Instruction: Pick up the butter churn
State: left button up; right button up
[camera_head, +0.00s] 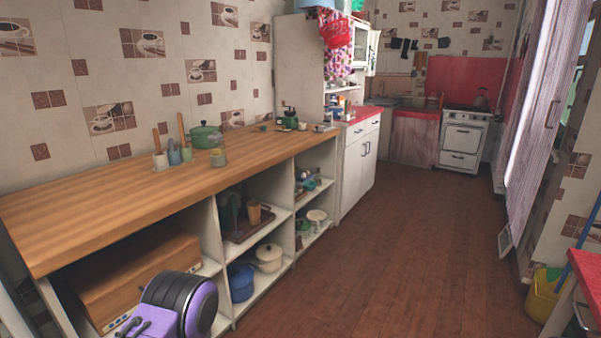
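Several vessels stand on the wooden counter at the left. Two have upright wooden sticks: a pale crock (160,161) and a bluish-green vessel (186,154) beside it. A clear glass jar (218,156) stands to their right, in front of a green lidded pot (203,138). One of the stick vessels may be the butter churn, but I cannot tell which at this size.
The near counter top (90,212) is bare. Shelves below hold a wooden box (135,285), pots and a tray. A purple and black rounded body (183,303) is at the bottom edge. The brown floor (400,240) is clear; a yellow bucket (543,297) stands right.

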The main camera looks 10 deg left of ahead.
aim_at(217, 148)
jog(key=u, duration=0.55)
jog(key=i, duration=1.3)
jog(key=u, duration=0.65)
